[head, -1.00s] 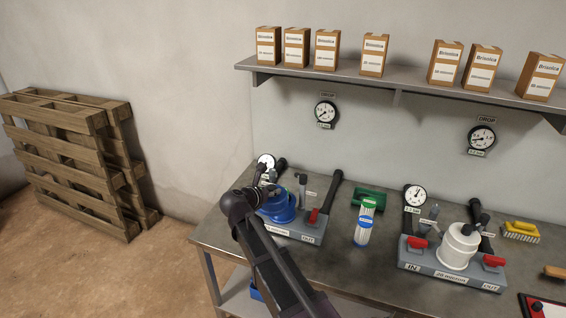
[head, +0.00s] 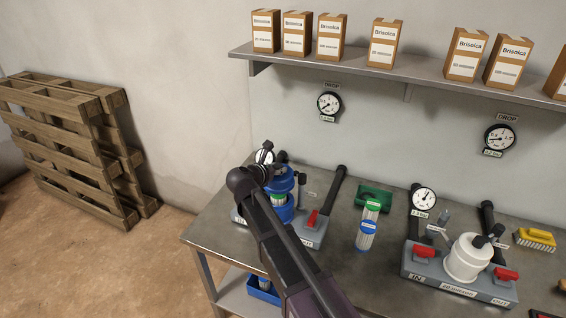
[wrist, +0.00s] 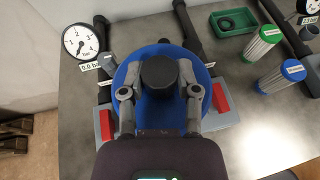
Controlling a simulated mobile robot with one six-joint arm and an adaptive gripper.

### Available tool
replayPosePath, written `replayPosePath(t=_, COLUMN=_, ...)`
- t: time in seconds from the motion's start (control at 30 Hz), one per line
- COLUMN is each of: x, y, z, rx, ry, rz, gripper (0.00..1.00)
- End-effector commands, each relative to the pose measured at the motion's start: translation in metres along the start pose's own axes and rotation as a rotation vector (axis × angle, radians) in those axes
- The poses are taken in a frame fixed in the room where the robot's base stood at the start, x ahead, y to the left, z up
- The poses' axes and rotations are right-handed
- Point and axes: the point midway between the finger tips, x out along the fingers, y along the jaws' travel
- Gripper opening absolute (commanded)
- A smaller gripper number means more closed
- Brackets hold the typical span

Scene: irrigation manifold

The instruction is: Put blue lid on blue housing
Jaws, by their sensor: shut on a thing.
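The blue lid (head: 280,179) hangs above the blue housing (head: 284,214) on the left manifold. A gap shows between them, with part of a green-and-white cartridge (head: 278,200) visible in it. My gripper (wrist: 160,91) is shut on the lid's black knob (wrist: 160,73). In the wrist view the round blue lid (wrist: 145,112) lies below the fingers and hides the housing. In the head view my arm partly covers the lid and housing, so I cannot tell how exactly they line up.
A gauge (wrist: 80,41) and black pipes stand close to the lid; a red handle (wrist: 220,97) is at its right. Two cartridges (head: 366,238) and a green tray (head: 373,196) are right of it. A manifold with a white housing (head: 467,258) stands further right.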

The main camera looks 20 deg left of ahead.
Motion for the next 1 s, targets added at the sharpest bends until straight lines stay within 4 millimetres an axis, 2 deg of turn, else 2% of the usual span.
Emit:
replayPosePath(t=0.57, x=0.002, y=-0.002, z=0.0, rx=0.001, ry=0.0, rz=-0.003, gripper=0.0)
replayPosePath(t=1.0, x=0.009, y=-0.003, z=-0.015, rx=0.002, ry=0.0, rz=-0.004, gripper=0.0)
